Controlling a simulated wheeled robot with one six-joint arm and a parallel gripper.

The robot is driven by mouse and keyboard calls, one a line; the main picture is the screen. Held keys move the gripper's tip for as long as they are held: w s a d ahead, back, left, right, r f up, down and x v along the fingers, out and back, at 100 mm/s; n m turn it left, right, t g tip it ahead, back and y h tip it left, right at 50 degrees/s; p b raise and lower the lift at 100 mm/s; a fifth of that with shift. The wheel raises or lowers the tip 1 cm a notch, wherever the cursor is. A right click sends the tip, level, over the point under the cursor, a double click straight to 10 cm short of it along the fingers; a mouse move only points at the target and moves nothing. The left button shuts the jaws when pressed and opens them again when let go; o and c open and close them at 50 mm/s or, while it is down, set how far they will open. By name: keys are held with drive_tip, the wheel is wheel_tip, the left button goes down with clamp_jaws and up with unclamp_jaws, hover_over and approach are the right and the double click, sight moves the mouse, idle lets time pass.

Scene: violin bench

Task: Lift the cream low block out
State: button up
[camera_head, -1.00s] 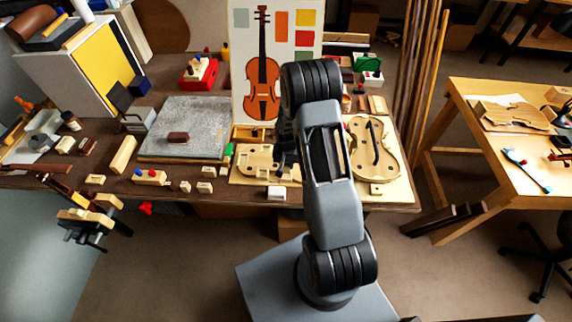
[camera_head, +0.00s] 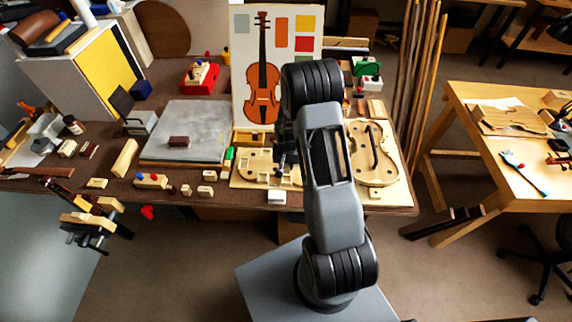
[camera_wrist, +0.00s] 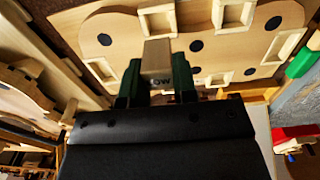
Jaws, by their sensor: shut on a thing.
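Behind the block is a pale wooden board (camera_wrist: 110,24) with raised square frames and dark round spots. I cannot tell whether the block's far end is still inside a frame or clear of it. In the head view my arm hides the block and most of my gripper, which is over the right part of the board (camera_head: 243,168).
A violin-shaped plate (camera_head: 375,168) lies right of my arm on the bench. A violin picture panel (camera_head: 241,40) stands behind. A grey slab (camera_head: 200,115), a green piece (camera_head: 228,158) and several small blocks lie to the left. A white block (camera_head: 277,198) is at the front edge.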

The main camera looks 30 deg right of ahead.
drive_tip(key=shift+r+p, duration=1.5)
drive_tip(key=shift+r, duration=1.9)
